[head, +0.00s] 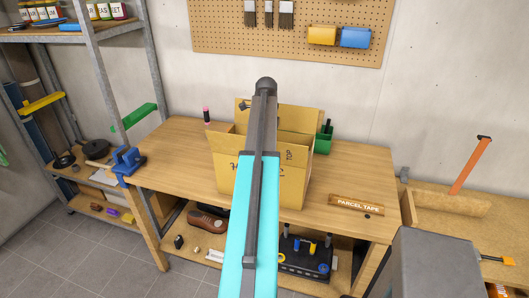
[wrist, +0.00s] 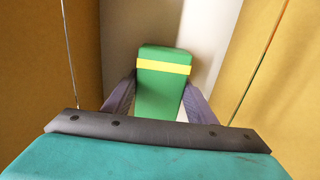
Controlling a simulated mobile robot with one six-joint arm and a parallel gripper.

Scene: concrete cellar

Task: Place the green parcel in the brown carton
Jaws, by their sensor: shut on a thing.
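The green parcel (wrist: 164,56), with a yellow band across it, is between the two fingers of my gripper (wrist: 159,92) in the wrist view. The gripper is shut on it. The brown carton (head: 294,182) stands open on the workbench in the head view, flaps up, partly covered by my arm. In the wrist view brown carton surfaces (wrist: 45,60) rise to the left and right of the parcel. A pale surface lies beyond the parcel; I cannot tell whether the parcel touches it. The gripper and parcel are hidden in the head view.
The wooden workbench (head: 165,180) has a blue vise (head: 128,160) at its left end. A green holder (head: 323,141) stands right of the carton, and a parcel tape box (head: 356,204) lies at front right. A metal shelf (head: 103,80) stands left.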

